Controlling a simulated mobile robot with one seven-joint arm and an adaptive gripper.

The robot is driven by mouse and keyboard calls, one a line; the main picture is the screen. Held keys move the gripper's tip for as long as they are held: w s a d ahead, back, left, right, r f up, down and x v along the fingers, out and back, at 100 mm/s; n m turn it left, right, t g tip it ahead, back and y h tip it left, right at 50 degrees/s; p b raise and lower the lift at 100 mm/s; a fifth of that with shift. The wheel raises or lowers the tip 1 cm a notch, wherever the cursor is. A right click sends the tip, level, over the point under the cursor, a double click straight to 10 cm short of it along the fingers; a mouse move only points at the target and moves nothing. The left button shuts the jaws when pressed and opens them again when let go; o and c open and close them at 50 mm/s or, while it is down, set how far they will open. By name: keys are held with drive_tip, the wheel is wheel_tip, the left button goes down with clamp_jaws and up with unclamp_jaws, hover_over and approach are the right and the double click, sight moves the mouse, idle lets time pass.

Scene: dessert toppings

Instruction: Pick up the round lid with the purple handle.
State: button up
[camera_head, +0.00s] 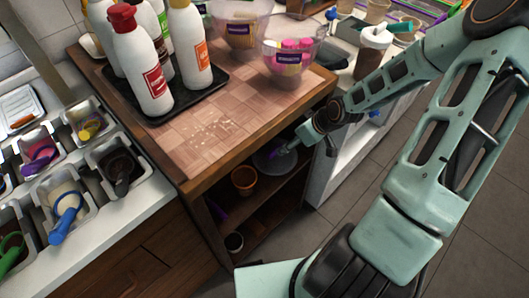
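A round, see-through grey lid (264,163) shows in the head view in the open shelf space under the wooden counter, near its right corner. Its purple handle (277,153) is small and partly covered by my gripper. My gripper (285,148) reaches in from the right, just below the counter edge, with its tip at the handle. The fingers are too small and covered to tell whether they are open or shut on the handle. I cannot tell whether the lid rests on the shelf.
An orange-brown cup (244,181) stands left of the lid on the shelf. The counter edge (262,130) lies close above my gripper. Sauce bottles on a black tray (183,97) and clear bowls (292,50) stand on top. Topping bins (117,167) line the left.

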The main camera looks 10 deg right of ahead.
drive_tip(key=b, duration=0.2)
hover_over(277, 155)
drive_tip(key=s+d, duration=0.2)
drive_tip(key=f, duration=0.5)
drive_tip(key=shift+w+f, duration=0.1)
drive_tip(key=shift+w, duration=0.15)
drive_tip(key=x, duration=0.2)
drive_tip(key=b+x, duration=0.1)
drive_tip(key=x, duration=0.1)
drive_tip(key=shift+a, duration=0.35)
drive_tip(key=shift+w+a+f, duration=0.1)
drive_tip(key=shift+w+f, duration=0.05)
drive_tip(key=shift+f, duration=0.25)
drive_tip(key=shift+c, duration=0.5)
drive_tip(key=shift+r, duration=0.1)
drive_tip(key=c, duration=1.2)
